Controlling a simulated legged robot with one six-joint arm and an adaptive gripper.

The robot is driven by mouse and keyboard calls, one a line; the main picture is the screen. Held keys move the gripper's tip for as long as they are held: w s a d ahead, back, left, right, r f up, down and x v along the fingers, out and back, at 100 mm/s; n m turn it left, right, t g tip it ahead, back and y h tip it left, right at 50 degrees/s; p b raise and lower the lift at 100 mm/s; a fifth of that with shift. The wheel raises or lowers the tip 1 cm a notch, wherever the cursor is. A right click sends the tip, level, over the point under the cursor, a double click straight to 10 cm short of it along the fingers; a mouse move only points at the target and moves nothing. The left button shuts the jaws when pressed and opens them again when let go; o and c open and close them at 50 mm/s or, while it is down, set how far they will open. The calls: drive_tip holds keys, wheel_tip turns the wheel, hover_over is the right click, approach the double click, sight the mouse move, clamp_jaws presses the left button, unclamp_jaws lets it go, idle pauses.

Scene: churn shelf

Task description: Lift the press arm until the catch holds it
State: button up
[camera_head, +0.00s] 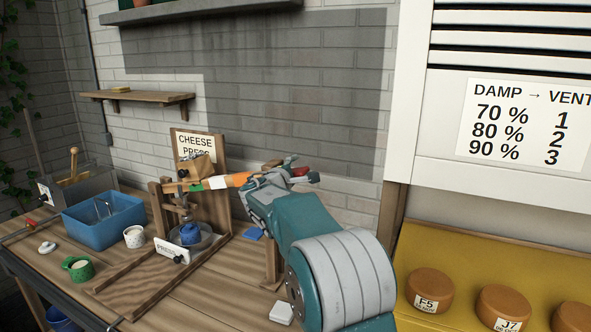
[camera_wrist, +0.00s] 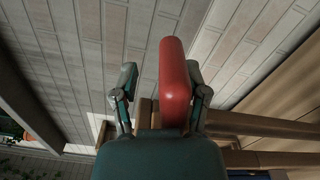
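The cheese press stands on the workbench, with a wooden frame (camera_head: 160,212) and a "CHEESE PRESS" sign (camera_head: 197,143) behind it. Its press arm (camera_head: 237,180), with orange, white and green bands, runs roughly level towards my gripper (camera_head: 303,170). A red handle (camera_wrist: 175,85) stands between my two fingers in the wrist view (camera_wrist: 162,85). A gap shows between the handle and the left finger; the right finger is close beside it, and I cannot tell whether they touch. My gripper looks open around the handle. I cannot make out the catch.
A blue tub (camera_head: 103,222), a white cup (camera_head: 134,237) and a green mug (camera_head: 78,268) stand left of the press. A blue mould (camera_head: 190,234) sits under the press. A yellow shelf (camera_head: 440,245) with cheeses is at right. The brick wall is close behind.

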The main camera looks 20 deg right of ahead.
drive_tip(key=shift+s+r, duration=0.1)
drive_tip(key=v, duration=1.2)
